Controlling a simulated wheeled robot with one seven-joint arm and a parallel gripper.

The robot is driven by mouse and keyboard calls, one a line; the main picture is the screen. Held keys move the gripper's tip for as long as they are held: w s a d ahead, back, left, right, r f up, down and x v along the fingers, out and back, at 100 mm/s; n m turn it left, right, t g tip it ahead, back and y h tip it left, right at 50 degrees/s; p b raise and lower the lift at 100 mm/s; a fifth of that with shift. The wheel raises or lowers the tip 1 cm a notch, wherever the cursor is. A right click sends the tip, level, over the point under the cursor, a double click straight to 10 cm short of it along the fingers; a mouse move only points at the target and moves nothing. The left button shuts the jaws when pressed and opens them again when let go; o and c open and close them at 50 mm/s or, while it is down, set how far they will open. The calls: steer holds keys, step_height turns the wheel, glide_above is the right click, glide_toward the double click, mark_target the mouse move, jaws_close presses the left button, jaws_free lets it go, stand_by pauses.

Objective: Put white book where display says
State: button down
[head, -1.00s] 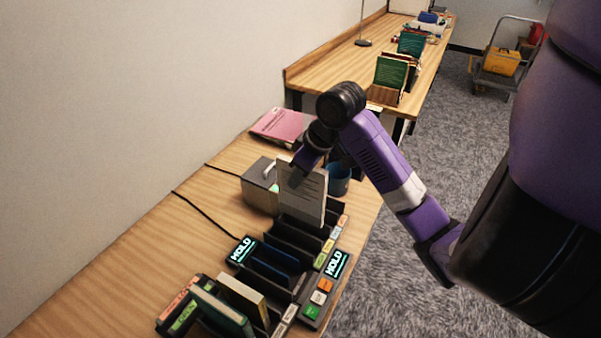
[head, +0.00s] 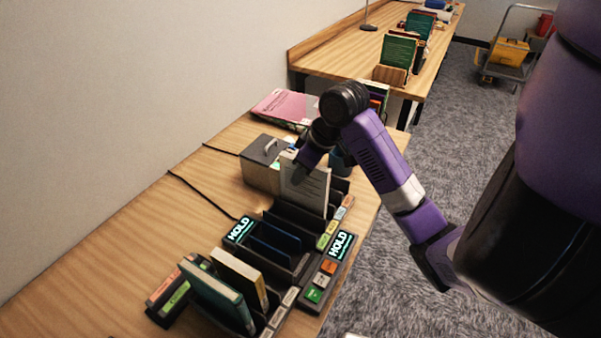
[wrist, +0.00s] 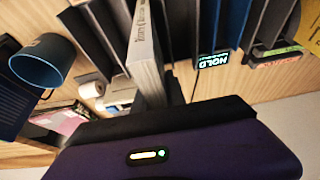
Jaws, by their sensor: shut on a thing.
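The white book (head: 304,188) is upright in my gripper (head: 302,165), at the far end of the black slotted sorter (head: 295,217). In the wrist view the white book (wrist: 145,50) runs up from the gripper's fingers (wrist: 155,95), with dark dividers on both sides. Its lower edge is among the dividers; I cannot tell if it rests on the bottom. Two displays read HOLD: one on the left (head: 239,231) and one on the right (head: 341,245). The left one also shows in the wrist view (wrist: 213,60).
A cream book (head: 238,278) and a teal book (head: 216,295) stand in near slots. A grey box (head: 262,163), a pink book (head: 285,106) and a blue mug (wrist: 42,60) lie beyond the sorter. Coloured buttons (head: 313,295) line the right side.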

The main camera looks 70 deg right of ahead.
steer(key=shift+f+b, duration=0.55)
steer(key=shift+b, duration=0.05)
stand_by(0.3)
steer(key=c, duration=1.3)
jaws_free()
steer(key=p+v, duration=0.1)
steer(key=v, duration=0.7)
steer(key=shift+p, duration=0.35)
steer(key=shift+f, duration=0.1)
